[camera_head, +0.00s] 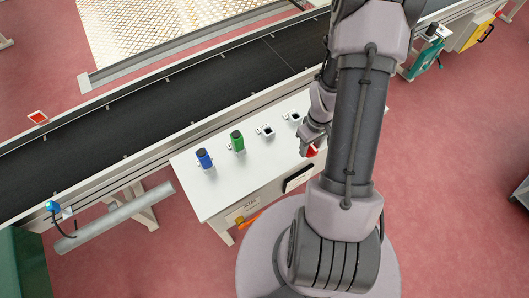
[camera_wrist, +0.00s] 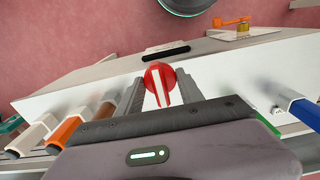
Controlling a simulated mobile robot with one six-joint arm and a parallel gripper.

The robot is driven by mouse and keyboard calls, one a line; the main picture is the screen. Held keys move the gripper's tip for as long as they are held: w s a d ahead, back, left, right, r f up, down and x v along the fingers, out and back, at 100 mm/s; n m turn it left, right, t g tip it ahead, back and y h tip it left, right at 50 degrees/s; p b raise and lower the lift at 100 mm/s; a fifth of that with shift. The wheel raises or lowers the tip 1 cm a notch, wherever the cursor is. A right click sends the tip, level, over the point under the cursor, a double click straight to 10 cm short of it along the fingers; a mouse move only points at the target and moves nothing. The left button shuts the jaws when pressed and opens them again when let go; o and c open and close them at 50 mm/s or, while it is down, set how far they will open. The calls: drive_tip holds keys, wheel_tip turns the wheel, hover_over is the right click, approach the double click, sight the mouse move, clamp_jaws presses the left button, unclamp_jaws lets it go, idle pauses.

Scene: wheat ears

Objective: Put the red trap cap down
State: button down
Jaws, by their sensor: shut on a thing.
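The red trap cap (camera_wrist: 160,78) is a round red piece with a white stripe across its face. It sits between the two grey fingers of my gripper (camera_wrist: 158,92), which is shut on it. In the head view a bit of the red cap (camera_head: 312,151) shows under my gripper (camera_head: 309,147), near the right part of the white table (camera_head: 215,191). My arm hides part of that area. Whether the cap touches the table I cannot tell.
A blue trap (camera_head: 204,158) and a green trap (camera_head: 237,141) stand on the table's left part. Two small square holders (camera_head: 265,131) (camera_head: 293,117) are behind my gripper. In the wrist view an orange-and-white tube (camera_wrist: 64,131) is at left. A dark conveyor (camera_head: 200,97) runs behind.

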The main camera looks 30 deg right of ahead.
drive_tip(key=w+a, duration=0.2)
drive_tip(key=a, duration=0.1)
drive_tip(key=w+a+b, duration=0.1)
drive_tip(key=a, duration=0.3)
drive_tip(key=w+a+f, duration=0.1)
drive_tip(key=w+a, duration=0.1)
drive_tip(key=a, duration=0.2)
drive_tip(key=shift+w+a+f+b, duration=0.1)
drive_tip(key=shift+w+a+b, duration=0.15)
drive_tip(key=shift+w+b, duration=0.1)
drive_tip(key=shift+a+f, duration=0.25)
drive_tip(key=shift+w+f+b, duration=0.1)
drive_tip(key=shift+f+b, duration=0.55)
drive_tip(key=shift+f, duration=0.85)
drive_tip(key=shift+f, duration=0.2)
drive_tip(key=c, duration=0.7)
unclamp_jaws()
drive_tip(key=shift+c, duration=0.2)
drive_tip(key=shift+r, duration=0.1)
